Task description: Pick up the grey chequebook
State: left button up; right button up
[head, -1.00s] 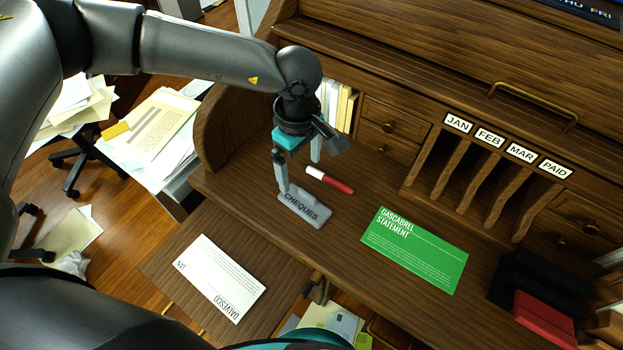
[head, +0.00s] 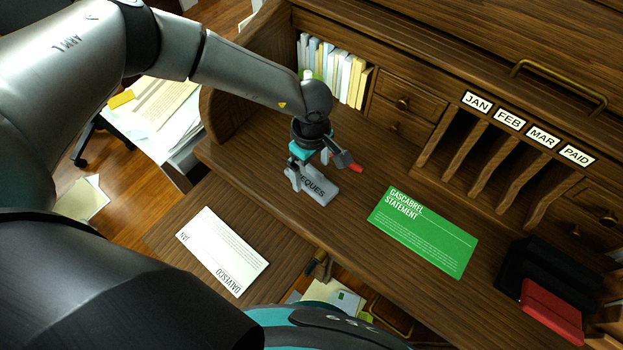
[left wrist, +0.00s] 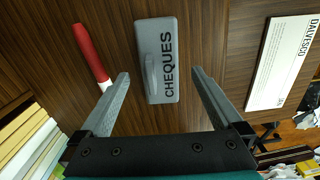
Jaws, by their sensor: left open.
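The grey chequebook (head: 318,188), marked CHEQUES, lies flat on the desk near its front edge. It also shows in the left wrist view (left wrist: 172,85), with a raised ridge along one side. My left gripper (head: 304,172) is open and low over the chequebook's left end, hiding part of its lettering. In the left wrist view the left gripper's (left wrist: 160,82) fingers lie apart on either side of the chequebook's near end, with nothing held. Whether the fingers reach down to desk level is hard to tell. My right gripper is in neither view.
A red and white marker (left wrist: 93,55) lies beside the chequebook, close to one finger. A green statement (head: 422,230) lies to the right, a white letter (head: 222,250) on a lower board. Books (head: 335,72) stand behind. A red and black item (head: 550,308) sits far right.

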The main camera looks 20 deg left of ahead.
aim_at(311, 179)
pick_arm(q)
jog(key=shift+f, duration=1.5)
jog(key=shift+c, duration=0.4)
jog(key=shift+r, duration=0.1)
jog(key=c, duration=1.3)
